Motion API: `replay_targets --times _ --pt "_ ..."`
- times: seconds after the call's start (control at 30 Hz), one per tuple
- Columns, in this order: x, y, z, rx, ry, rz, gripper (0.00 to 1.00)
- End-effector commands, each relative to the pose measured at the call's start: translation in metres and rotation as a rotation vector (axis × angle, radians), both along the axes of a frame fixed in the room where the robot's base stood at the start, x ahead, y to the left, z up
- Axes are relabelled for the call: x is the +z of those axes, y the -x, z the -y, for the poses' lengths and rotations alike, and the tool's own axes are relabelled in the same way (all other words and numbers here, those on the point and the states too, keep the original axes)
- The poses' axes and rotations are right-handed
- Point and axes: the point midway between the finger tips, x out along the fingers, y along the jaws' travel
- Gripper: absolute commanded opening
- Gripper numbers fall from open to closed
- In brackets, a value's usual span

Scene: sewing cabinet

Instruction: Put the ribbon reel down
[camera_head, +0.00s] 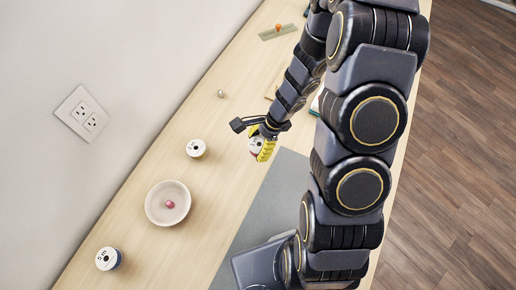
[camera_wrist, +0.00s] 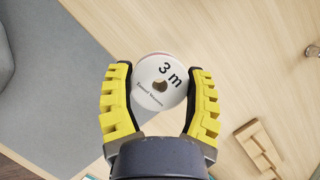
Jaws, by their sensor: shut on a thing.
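My gripper (camera_wrist: 160,98) has its yellow fingers closed on a ribbon reel (camera_wrist: 160,70), a white disc marked "3 m" with a hole in its centre. In the wrist view the reel sits between the fingertips, with wood behind it. In the head view my gripper (camera_head: 262,149) is over the wooden top (camera_head: 215,225), near the grey mat's far edge. The held reel (camera_head: 256,146) shows there only in part. I cannot tell whether it touches the surface.
A white reel (camera_head: 196,148), a bowl (camera_head: 168,203) holding a pink item, and a "5 m" reel (camera_head: 109,259) stand on the left side. A small round item (camera_head: 221,93) lies farther back. A grey mat (camera_head: 272,200) lies at right. Bare wood separates them.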

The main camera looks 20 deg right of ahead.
Motion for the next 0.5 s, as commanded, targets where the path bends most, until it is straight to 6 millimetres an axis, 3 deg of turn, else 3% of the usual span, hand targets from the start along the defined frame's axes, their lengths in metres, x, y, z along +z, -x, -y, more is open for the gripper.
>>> replay_targets --times 0.1,0.3,0.5 --pt "0.021 -0.001 0.001 0.001 0.002 0.006 0.27" --pt "0.044 -0.002 -0.001 -0.001 0.0 0.004 0.27" --pt "0.068 -0.012 -0.032 -0.027 0.002 0.005 0.27"
